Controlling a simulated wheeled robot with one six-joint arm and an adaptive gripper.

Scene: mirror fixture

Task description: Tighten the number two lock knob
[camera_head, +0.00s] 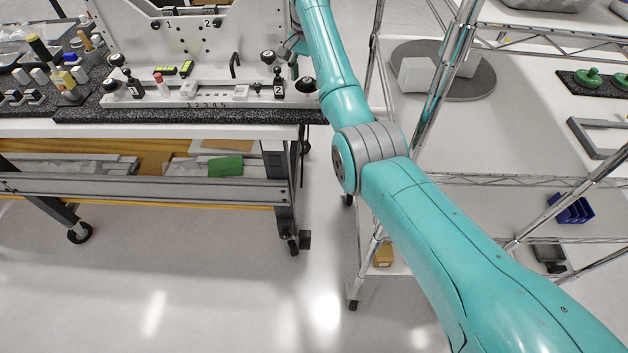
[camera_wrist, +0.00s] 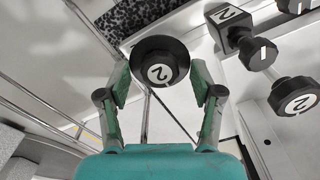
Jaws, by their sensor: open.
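A round black knob with a white disc marked 2 (camera_wrist: 160,69) shows in the wrist view, at the far end of the space between my fingers. My gripper (camera_wrist: 159,80) is open, with one finger to each side of this knob. I see no clear contact, and the depth between them is hard to judge. Another black knob marked 2 (camera_wrist: 295,97) stands to the right, outside my fingers. In the head view a black knob (camera_head: 305,85) sits at the right end of the white fixture (camera_head: 160,50). My gripper is mostly hidden there behind my arm.
In the wrist view, a black block marked 2 (camera_wrist: 231,17) and a knob marked 1 (camera_wrist: 261,55) stand to the right. In the head view, a dark speckled bench top (camera_head: 80,122) carries the fixture and several small parts. A wire shelf (camera_head: 470,180) stands at right, close to my arm.

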